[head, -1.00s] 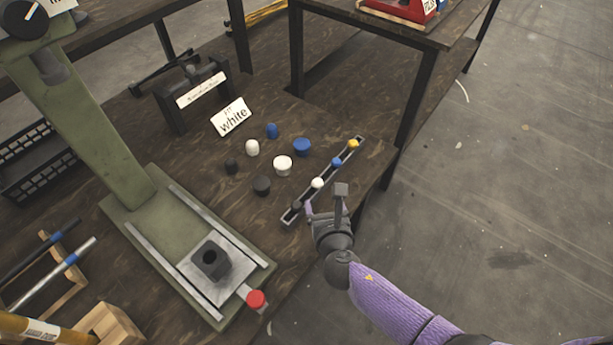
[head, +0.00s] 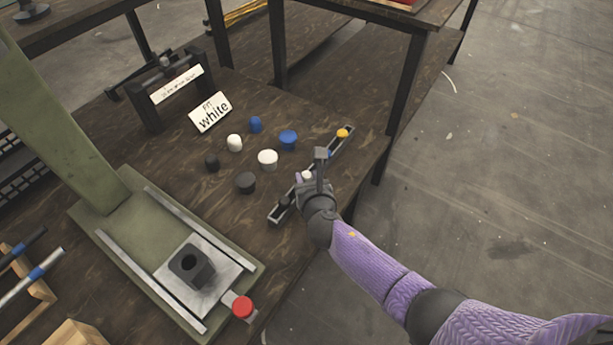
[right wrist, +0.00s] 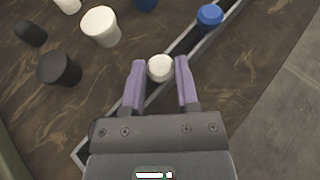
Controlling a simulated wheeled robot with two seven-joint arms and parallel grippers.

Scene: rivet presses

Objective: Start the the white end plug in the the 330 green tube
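The white end plug (right wrist: 160,68) sits in the narrow metal rail (head: 337,143). In the right wrist view it is between the two purple fingers of my right gripper (right wrist: 160,82), near their tips, with gaps on both sides. In the head view my right gripper (head: 313,172) is over the rail and the white plug (head: 307,175) shows beside it. My left gripper is not in view. A green tube is not in view.
Loose plugs stand left of the rail: white (head: 268,158), blue (head: 288,139), black (head: 245,182) and others. A "white" sign (head: 210,112) stands behind them. The green press (head: 110,235), with its block (head: 192,266) and red button (head: 242,306), is at left.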

